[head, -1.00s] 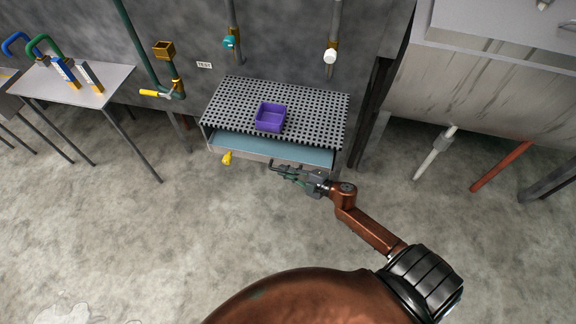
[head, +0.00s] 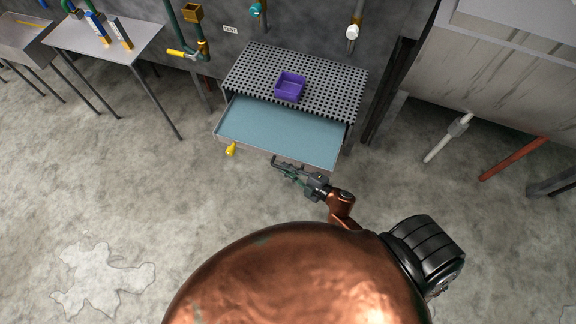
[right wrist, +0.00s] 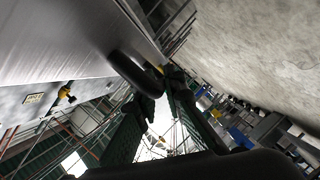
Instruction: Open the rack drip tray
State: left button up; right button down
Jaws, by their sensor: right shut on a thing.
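The rack drip tray (head: 280,133) is a shallow tray with a blue-grey inside. It is pulled well out from under the perforated rack top (head: 328,92) in the head view. A yellow tap (head: 231,149) sits at its front left. My right gripper (head: 283,168) is at the tray's front edge, shut on the tray's handle, which is mostly hidden by the fingers. In the right wrist view the fingers (right wrist: 158,100) close around a dark bar (right wrist: 133,73) beside the tray's metal face (right wrist: 60,45). My left gripper is not in view.
A purple bin (head: 290,86) stands on the rack top. A side table (head: 105,40) with tools is at the left, a large pale tank (head: 500,95) at the right. Pipes and valves line the back wall. The floor before the tray is clear.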

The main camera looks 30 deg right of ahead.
jog(key=c, duration=2)
grip_release()
jog(key=shift+s, duration=0.1)
jog(key=v, duration=1.2)
